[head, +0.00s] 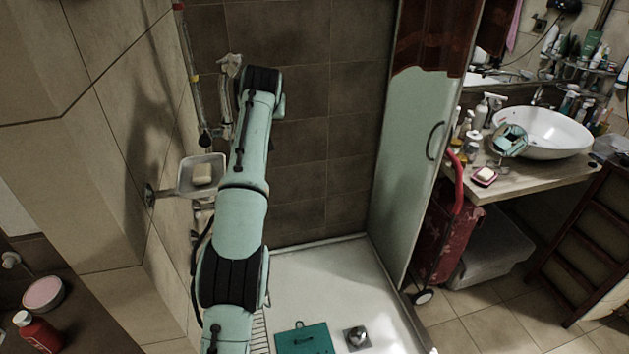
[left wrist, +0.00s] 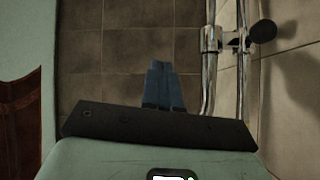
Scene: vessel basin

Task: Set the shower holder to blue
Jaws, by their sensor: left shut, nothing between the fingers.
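The shower holder (left wrist: 211,39) is a chrome clamp on the shower rail in the left wrist view, with a dark round knob (left wrist: 262,31) on its right. In the head view the rail (head: 189,50) runs down the left wall, with a red mark (head: 178,6) at the top and a yellow mark (head: 195,78) lower down. A dark knob (head: 205,139) shows near its lower part; I cannot make out a blue mark clearly. My left gripper (left wrist: 162,66) is shut and empty, left of the rail and apart from it. My right gripper is out of view.
A soap dish (head: 187,184) juts from the left wall beside my left arm. A glass door (head: 410,150) stands right of the shower tray (head: 340,275). A teal mat (head: 303,342) lies on the tray. The basin (head: 560,130) is far right.

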